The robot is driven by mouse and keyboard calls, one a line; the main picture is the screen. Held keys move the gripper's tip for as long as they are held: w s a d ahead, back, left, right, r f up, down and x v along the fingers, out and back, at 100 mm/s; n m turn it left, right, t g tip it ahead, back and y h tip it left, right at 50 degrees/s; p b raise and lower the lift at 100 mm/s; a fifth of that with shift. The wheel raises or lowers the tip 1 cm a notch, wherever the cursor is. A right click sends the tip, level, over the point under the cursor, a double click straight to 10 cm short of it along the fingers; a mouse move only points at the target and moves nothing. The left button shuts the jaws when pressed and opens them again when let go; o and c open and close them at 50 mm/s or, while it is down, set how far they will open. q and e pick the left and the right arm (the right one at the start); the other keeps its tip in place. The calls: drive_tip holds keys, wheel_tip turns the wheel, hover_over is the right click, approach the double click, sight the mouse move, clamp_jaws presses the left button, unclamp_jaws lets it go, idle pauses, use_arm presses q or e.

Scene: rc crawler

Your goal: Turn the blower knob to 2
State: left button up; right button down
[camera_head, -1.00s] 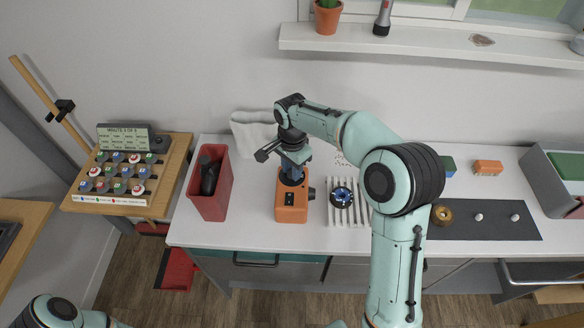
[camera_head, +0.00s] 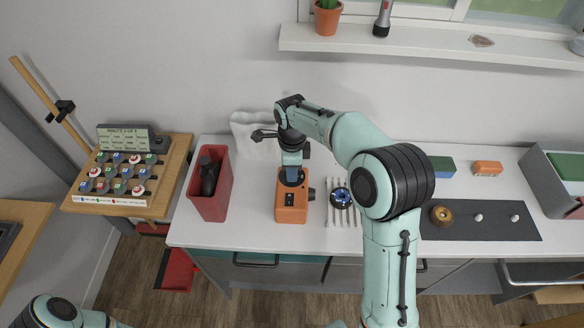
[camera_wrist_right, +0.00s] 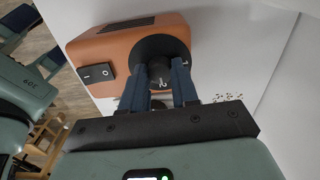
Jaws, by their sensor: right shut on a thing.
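The blower is an orange box (camera_head: 291,212) on the white counter, with a black-and-white rocker switch. It also shows in the right wrist view (camera_wrist_right: 88,50). My right gripper (camera_head: 292,177) reaches down onto it from above. In the right wrist view, my right gripper (camera_wrist_right: 160,90) has its two blue fingers on either side of a dark knob (camera_wrist_right: 158,70) and is shut on it. The knob sits in a round black collar on the blower. A small white mark shows on the knob, but I cannot read it surely. My left gripper is out of view.
A red bin (camera_head: 211,205) with a black object stands left of the blower. A white slatted rack (camera_head: 342,218) with a blue round part is close on its right. A dark mat (camera_head: 490,226) lies further right. A wooden stand with coloured buttons (camera_head: 125,178) is at far left.

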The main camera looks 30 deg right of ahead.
drive_tip(key=shift+m, duration=0.4)
drive_tip(key=c, duration=0.8)
unclamp_jaws()
drive_tip(key=shift+c, duration=0.2)
drive_tip(key=shift+r, duration=0.1)
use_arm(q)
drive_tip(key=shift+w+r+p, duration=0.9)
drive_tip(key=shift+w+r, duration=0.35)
use_arm(e)
wheel_tip(320, 180, up, 13)
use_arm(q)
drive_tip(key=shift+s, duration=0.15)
